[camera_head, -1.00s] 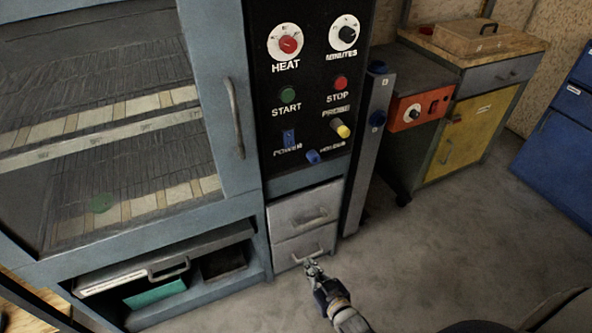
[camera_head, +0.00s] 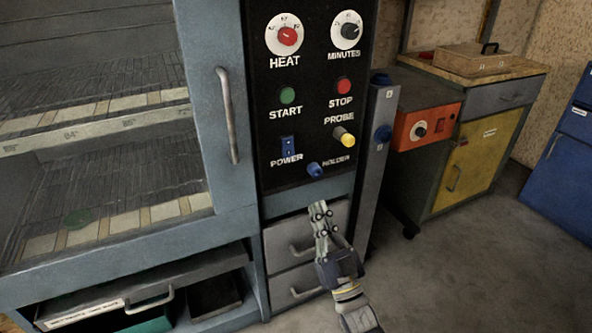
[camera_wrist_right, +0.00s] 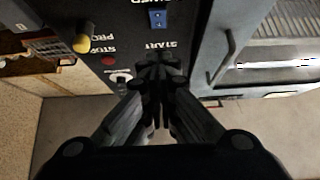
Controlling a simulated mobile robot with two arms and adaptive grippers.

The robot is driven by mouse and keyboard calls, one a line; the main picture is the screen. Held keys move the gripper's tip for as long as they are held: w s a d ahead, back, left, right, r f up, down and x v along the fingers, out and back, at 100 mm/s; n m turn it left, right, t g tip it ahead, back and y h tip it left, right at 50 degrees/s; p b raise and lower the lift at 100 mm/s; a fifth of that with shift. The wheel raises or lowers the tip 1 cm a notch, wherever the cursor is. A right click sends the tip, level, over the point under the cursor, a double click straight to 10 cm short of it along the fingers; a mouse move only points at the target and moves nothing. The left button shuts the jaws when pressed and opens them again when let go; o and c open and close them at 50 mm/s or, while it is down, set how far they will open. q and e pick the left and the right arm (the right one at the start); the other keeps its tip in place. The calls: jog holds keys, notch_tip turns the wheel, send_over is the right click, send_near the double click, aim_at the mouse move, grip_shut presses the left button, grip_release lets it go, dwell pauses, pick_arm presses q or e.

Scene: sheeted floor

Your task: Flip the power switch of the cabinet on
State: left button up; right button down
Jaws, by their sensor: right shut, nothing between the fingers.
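The blue power switch (camera_head: 288,147) sits low on the left of the cabinet's black control panel (camera_head: 300,100), above the label POWER. It also shows at the top of the right wrist view (camera_wrist_right: 158,18). My right gripper (camera_head: 320,210) is shut and empty, in front of the drawers, below and to the right of the switch in the head view. In the right wrist view its closed fingertips (camera_wrist_right: 160,68) lie below the switch, with a gap between them in the picture. I cannot tell which way the switch is set. My left gripper is not in view.
Near the switch are the green START button (camera_head: 287,95), red STOP button (camera_head: 344,86), yellow PROBE knob (camera_head: 344,136) and blue HOLDER knob (camera_head: 314,169). The cabinet door handle (camera_head: 228,115) stands out to the left. Floor (camera_head: 450,270) is clear at the right.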

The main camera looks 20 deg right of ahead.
send_near(288, 145)
notch_tip(288, 145, up, 4)
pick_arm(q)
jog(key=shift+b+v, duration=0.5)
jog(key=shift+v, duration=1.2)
pick_arm(e)
jog(key=shift+w+a+f, duration=0.1)
jog(key=shift+w+f, duration=0.1)
jog(key=shift+w, duration=0.7)
jog(key=shift+w+f, duration=0.15)
jog(key=shift+w, duration=0.7)
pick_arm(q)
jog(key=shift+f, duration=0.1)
pick_arm(e)
jog(key=b, duration=0.3)
jog(key=shift+w+f+t, duration=0.35)
jog(key=shift+w+t, duration=0.05)
jog(key=shift+r+y, duration=0.15)
jog(key=shift+y, duration=0.15)
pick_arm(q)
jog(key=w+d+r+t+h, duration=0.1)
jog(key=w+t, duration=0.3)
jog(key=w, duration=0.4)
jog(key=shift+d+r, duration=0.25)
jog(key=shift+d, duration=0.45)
